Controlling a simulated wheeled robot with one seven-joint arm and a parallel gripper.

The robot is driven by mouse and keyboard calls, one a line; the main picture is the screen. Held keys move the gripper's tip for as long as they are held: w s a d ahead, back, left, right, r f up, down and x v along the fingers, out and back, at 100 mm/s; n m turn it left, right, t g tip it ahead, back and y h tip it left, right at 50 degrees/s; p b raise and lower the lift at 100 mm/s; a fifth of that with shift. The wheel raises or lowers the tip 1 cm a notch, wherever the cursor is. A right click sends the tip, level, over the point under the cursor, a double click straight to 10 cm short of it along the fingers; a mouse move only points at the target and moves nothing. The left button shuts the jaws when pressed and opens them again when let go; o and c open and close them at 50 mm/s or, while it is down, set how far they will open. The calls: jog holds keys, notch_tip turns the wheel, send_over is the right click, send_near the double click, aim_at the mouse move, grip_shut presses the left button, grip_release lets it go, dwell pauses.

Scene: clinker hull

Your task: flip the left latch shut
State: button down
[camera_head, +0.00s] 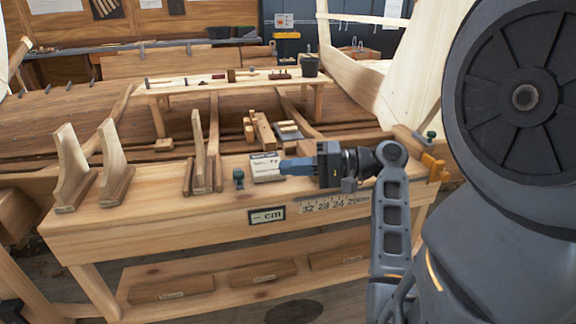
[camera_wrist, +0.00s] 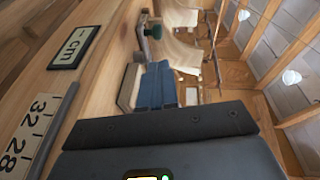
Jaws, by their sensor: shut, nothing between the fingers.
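My gripper (camera_head: 284,167) reaches left over the front of the bench, its blue fingers closed together with nothing between them. The fingers (camera_wrist: 156,72) also show in the wrist view. A small dark green-topped fitting (camera_head: 238,178) stands on the bench edge left of the fingertips, apart from them; it may be the left latch. It shows beyond the fingertips in the wrist view (camera_wrist: 153,31). A similar green-topped fitting (camera_head: 431,136) is at the right, by my arm. I cannot tell the position of either. A pale labelled block (camera_head: 264,168) lies beside the fingertips, partly hidden.
The wooden bench (camera_head: 150,213) carries upright wooden pieces (camera_head: 73,165) at the left. A "cm" plate (camera_head: 267,215) and a number scale (camera_head: 330,205) are on its front. Wooden blocks (camera_head: 262,132) lie behind my gripper. An orange clamp-like piece (camera_head: 434,167) is at the right.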

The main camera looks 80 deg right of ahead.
aim_at(238, 174)
jog(key=w, duration=0.5)
jog(key=w+f+p, duration=0.1)
jog(key=w, duration=0.1)
jog(key=shift+w+a, duration=0.25)
jog(key=shift+w, duration=0.15)
